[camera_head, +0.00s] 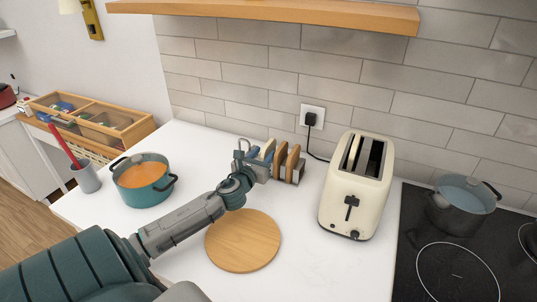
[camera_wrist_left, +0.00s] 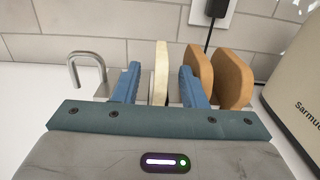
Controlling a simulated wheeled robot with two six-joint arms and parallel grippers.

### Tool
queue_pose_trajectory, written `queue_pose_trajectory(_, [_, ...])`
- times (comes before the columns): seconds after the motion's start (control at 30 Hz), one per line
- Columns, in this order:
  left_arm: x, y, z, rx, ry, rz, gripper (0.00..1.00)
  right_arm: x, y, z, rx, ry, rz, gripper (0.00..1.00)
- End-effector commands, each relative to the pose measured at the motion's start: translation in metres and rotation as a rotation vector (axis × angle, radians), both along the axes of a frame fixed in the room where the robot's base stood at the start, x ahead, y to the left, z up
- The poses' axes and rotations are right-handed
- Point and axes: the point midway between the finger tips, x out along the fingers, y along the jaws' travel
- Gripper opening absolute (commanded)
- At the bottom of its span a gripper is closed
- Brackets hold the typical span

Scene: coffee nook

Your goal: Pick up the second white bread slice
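A white bread slice (camera_wrist_left: 161,75) stands upright in a metal rack (camera_wrist_left: 88,72); its top also shows in the head view (camera_head: 268,148). My left gripper (camera_wrist_left: 160,85) is open, with one blue finger on each side of this slice and a visible gap to it on both sides. In the head view the left gripper (camera_head: 262,160) reaches into the rack from the front. A cream toaster (camera_head: 347,200) stands to the right, with a pale slice (camera_head: 354,152) in its left slot. My right gripper is not in view.
Two brown slices (camera_head: 280,156) (camera_head: 293,161) stand in the rack close to the right finger. A round wooden board (camera_head: 243,243) lies in front. A teal pot (camera_head: 143,180) stands left; a dark pot (camera_head: 461,204) sits on the hob at right. A wooden shelf (camera_head: 270,12) hangs above.

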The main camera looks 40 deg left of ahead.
Motion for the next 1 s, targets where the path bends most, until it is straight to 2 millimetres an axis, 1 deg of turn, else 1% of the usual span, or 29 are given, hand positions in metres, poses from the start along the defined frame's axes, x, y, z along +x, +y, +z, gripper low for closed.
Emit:
queue_pose_trajectory(0.03, [0.008, 0.002, 0.004, -0.004, -0.002, 0.002, 0.38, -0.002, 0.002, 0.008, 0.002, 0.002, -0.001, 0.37])
queue_pose_trajectory(0.2, [0.025, 0.008, 0.002, -0.001, -0.001, 0.002, 0.38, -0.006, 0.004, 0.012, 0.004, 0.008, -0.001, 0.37])
queue_pose_trajectory(0.3, [0.028, 0.008, 0.0, 0.0, 0.0, 0.0, 0.38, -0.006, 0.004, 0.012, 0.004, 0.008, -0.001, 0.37])
queue_pose_trajectory(0.5, [0.028, 0.008, -0.001, 0.001, 0.0, -0.001, 0.38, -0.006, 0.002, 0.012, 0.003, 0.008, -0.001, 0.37])
queue_pose_trajectory(0.57, [0.028, 0.008, -0.001, 0.001, 0.0, -0.001, 0.28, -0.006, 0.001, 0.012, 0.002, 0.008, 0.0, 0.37])
queue_pose_trajectory(0.6, [0.028, 0.008, -0.001, 0.001, 0.0, -0.001, 0.2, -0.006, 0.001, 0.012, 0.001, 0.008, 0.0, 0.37])
queue_pose_trajectory(0.67, [0.028, 0.008, -0.001, 0.001, 0.0, -0.001, 0.09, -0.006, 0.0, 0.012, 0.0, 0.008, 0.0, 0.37])
queue_pose_trajectory(0.7, [0.028, 0.008, 0.0, 0.001, 0.0, 0.0, 0.01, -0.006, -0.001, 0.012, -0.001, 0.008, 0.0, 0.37])
queue_pose_trajectory(1.0, [0.028, 0.008, 0.0, 0.001, 0.0, 0.0, 0.0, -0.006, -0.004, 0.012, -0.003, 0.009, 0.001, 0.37])
